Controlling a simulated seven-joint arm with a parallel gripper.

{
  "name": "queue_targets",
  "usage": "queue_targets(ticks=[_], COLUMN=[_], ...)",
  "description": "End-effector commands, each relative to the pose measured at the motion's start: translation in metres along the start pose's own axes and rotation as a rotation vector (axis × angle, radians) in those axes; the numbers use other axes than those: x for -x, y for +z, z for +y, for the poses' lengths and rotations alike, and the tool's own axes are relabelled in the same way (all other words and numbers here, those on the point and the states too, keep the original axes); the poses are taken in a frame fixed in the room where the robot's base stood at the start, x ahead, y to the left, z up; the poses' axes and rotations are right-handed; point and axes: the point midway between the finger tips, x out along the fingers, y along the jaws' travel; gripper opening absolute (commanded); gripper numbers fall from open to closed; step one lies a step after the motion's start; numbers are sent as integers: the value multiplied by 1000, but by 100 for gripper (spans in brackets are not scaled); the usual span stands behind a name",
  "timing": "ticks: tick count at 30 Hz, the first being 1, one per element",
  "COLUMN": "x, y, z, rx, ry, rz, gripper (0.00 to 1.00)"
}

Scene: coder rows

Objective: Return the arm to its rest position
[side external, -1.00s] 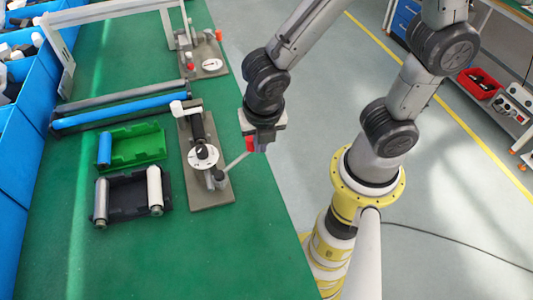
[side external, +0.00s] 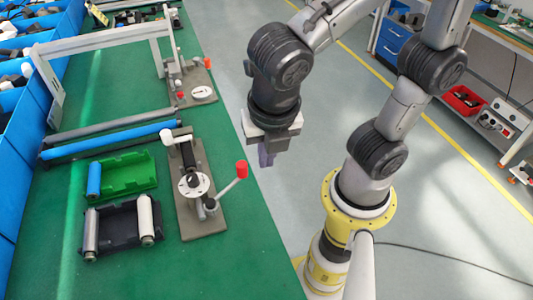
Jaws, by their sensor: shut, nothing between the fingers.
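My gripper (side external: 266,158) hangs over the floor just past the right edge of the green table, pointing down. Its fingers are shut with nothing between them. It is apart from the crank device to its left, a grey base plate (side external: 206,222) with a white dial (side external: 194,185) and a dark roller. The device's lever, with a red knob (side external: 241,169), tilts up to the right, near my gripper but not touching it.
On the green table (side external: 110,270) are a green tray (side external: 130,172) with a blue roller, a black tray (side external: 117,226) with two rollers, and a blue bar (side external: 110,138). A second device (side external: 190,88) stands behind. Blue bins line the left.

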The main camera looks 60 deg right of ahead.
Motion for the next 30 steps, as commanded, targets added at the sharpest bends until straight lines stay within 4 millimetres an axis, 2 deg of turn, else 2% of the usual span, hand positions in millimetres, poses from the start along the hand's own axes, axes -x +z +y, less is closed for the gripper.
queue_targets(ticks=[9,11,16,20,24,27,30], x=[-1,0,7,13,19,23,24], y=[4,12,52,79,96,102,103], z=[0,-1,-19,-43,-71,-88,-97], rx=[-19,-55,-275,-598,-1059,-1440,-1768], ry=[-3,1,40,94,170,236,286], rz=[0,1,16,44,89,139,205], gripper=[0,0,0,0,0,0,0])
